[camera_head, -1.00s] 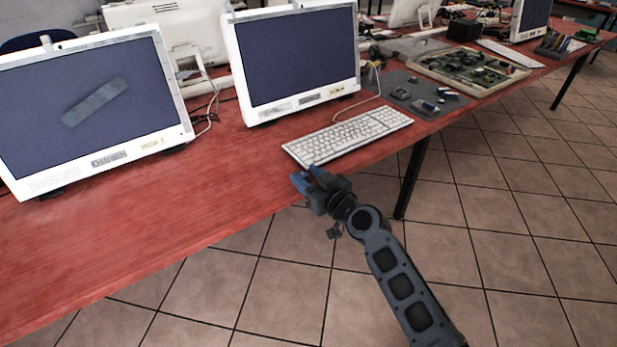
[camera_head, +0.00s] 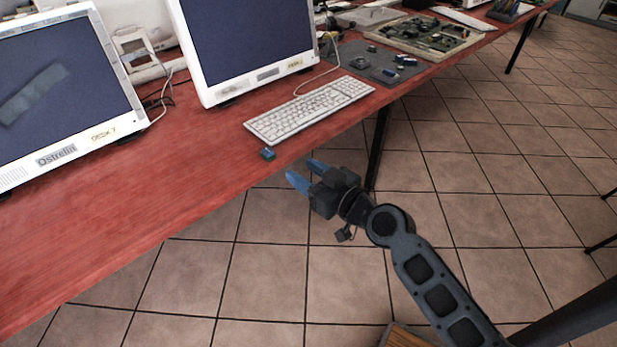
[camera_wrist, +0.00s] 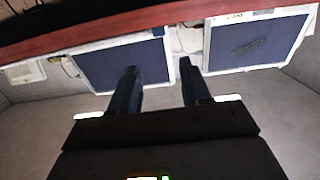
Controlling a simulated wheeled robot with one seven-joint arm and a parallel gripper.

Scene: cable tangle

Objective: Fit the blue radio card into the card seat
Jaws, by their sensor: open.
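A small blue-and-green piece (camera_head: 268,154), perhaps the blue radio card, lies on the red desk by its front edge, just below the keyboard's near end. My gripper (camera_head: 305,173) is open and empty in front of the desk edge, to the right of this piece and apart from it. In the wrist view my gripper (camera_wrist: 159,72) shows two separate blue fingers with nothing between them. Small blue and dark parts (camera_head: 404,60) lie on the grey mat. A board with many components sits in a shallow tray (camera_head: 466,50). I cannot make out the card seat.
The red desk (camera_head: 150,190) is bare at front left. A white keyboard (camera_head: 310,108) and two monitors (camera_head: 245,45) (camera_head: 60,85) stand behind. A cable runs from the keyboard to the grey mat (camera_head: 347,54). A dark desk leg (camera_head: 378,150) stands behind my gripper.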

